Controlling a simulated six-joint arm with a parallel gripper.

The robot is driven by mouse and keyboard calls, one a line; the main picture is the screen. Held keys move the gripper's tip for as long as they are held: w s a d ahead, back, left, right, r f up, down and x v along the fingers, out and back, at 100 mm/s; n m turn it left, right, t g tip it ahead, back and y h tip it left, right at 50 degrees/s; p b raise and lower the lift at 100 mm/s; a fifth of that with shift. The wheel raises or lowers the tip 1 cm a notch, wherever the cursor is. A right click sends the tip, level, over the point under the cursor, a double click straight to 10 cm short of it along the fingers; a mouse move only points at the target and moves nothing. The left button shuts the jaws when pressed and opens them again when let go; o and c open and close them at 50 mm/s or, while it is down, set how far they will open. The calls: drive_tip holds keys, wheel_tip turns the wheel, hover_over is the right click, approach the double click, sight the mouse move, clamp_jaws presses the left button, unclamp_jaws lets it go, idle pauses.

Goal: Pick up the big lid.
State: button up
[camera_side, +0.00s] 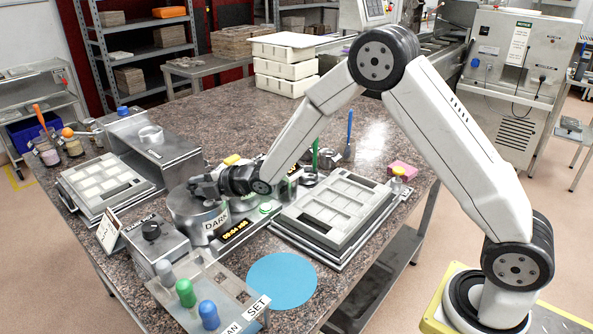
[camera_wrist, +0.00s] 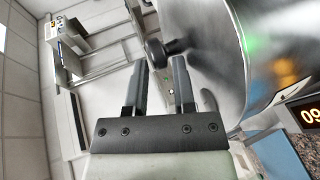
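The big steel pot marked DARK (camera_side: 203,224) stands near the left middle of the table. The big lid (camera_wrist: 208,55) lies on it as a shiny metal disc with a dark round knob (camera_wrist: 158,52). In the side view my gripper (camera_side: 198,187) is low over the pot, roughly level, and hides much of the lid and the knob. In the wrist view my gripper (camera_wrist: 158,72) is open and empty, its two fingers apart. The knob shows just beyond the fingertips, roughly in line with the gap. I cannot tell whether anything touches.
A lit display (camera_side: 234,233) stands before the pot, and a grey box with a black knob (camera_side: 153,238) is at its left. A mould tray (camera_side: 335,209) lies to the right, another (camera_side: 105,184) to the left. A blue disc (camera_side: 282,281) lies in front.

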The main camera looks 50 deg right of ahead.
idle(0.5)
clamp_jaws()
drive_tip(key=shift+r, duration=0.1)
drive_tip(key=shift+r, duration=0.7)
drive_tip(key=s+d+r, duration=0.2)
drive_tip(key=s+r, duration=0.9)
drive_tip(key=s, duration=0.2)
drive_tip(key=shift+s+r, duration=0.25)
drive_tip(key=shift+s, duration=0.15)
